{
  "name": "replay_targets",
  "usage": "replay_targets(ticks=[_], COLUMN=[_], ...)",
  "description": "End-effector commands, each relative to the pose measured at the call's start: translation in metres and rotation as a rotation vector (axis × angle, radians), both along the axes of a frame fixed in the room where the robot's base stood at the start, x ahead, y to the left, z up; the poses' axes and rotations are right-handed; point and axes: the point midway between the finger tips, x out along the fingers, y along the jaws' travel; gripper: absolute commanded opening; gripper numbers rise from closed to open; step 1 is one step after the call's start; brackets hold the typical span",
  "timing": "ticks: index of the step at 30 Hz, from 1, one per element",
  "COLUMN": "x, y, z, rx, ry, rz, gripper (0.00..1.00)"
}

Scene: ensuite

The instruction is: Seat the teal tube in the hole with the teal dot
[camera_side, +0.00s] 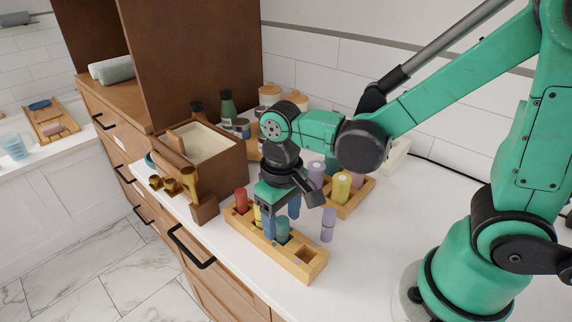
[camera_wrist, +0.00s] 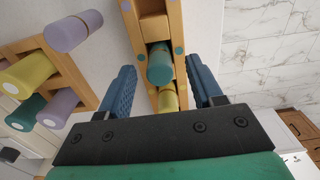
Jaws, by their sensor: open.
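The teal tube (camera_side: 283,230) stands in a hole of the long wooden rack (camera_side: 308,262), and its top shows in the wrist view (camera_wrist: 160,68). Teal dots (camera_wrist: 179,50) flank that hole in the wrist view. The tube looks roughly upright; how deep it sits is hard to tell. My gripper (camera_side: 281,222) is above the rack, jaws open. Its two blue fingers stand apart on either side of the rack in the wrist view (camera_wrist: 162,72), with the teal tube between their tips and a gap on both sides.
A red tube (camera_side: 241,200) and a yellow tube (camera_wrist: 168,100) stand in the same rack. A lilac tube (camera_side: 327,225) stands on the counter close by. A second rack (camera_side: 357,202) holds several tubes behind. A wooden box (camera_side: 222,160) is at left. The counter at front right is clear.

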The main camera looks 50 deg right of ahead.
Motion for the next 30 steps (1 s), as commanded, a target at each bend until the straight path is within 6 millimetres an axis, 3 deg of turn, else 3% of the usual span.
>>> replay_targets(ticks=[18,25,30], x=[-0.001,-0.001,-0.001], y=[0.000,-0.003,-0.025], z=[0.093,0.106,0.096], rx=[0.000,0.005,0.033], ry=[0.000,-0.021,-0.227], rz=[0.000,-0.002,-0.008], gripper=[0.59,0.59,0.59])
